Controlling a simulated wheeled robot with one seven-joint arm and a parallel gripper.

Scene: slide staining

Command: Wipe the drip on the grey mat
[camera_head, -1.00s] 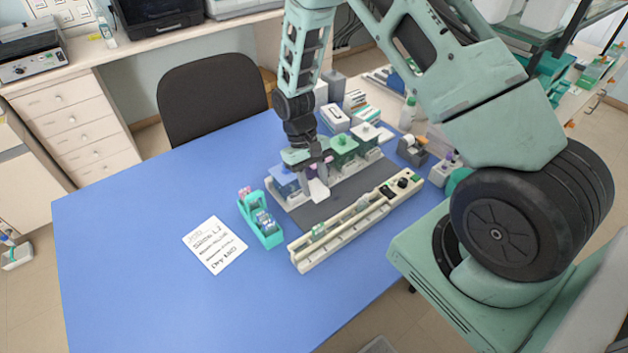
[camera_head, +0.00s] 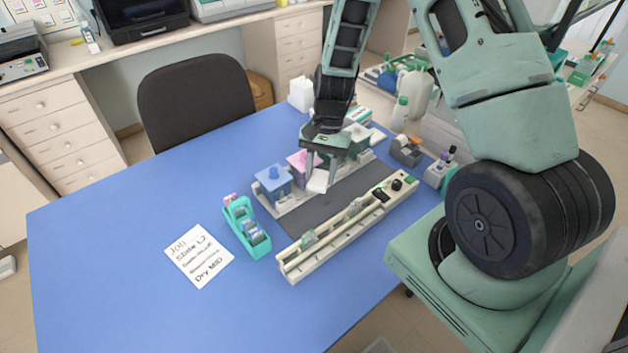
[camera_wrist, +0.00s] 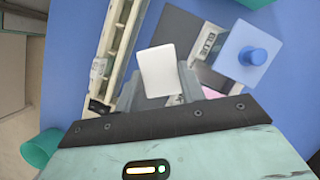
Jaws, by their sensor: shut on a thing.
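My gripper (camera_head: 316,170) is shut on a white wipe (camera_head: 317,181), which hangs from the fingertips over the grey mat (camera_head: 310,209). In the wrist view the wipe (camera_wrist: 158,70) covers the space between the fingertips (camera_wrist: 163,92) and hides part of the mat (camera_wrist: 178,28). I cannot tell whether the wipe touches the mat. No drip can be made out; it may be under the wipe or too small to see.
Jars with blue (camera_head: 272,178), pink (camera_head: 300,162) and green lids stand along the mat's back edge. A long cream rack (camera_head: 335,240) lies along its front. A teal slide holder (camera_head: 246,228) and a written card (camera_head: 199,256) are left. The left of the blue table is clear.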

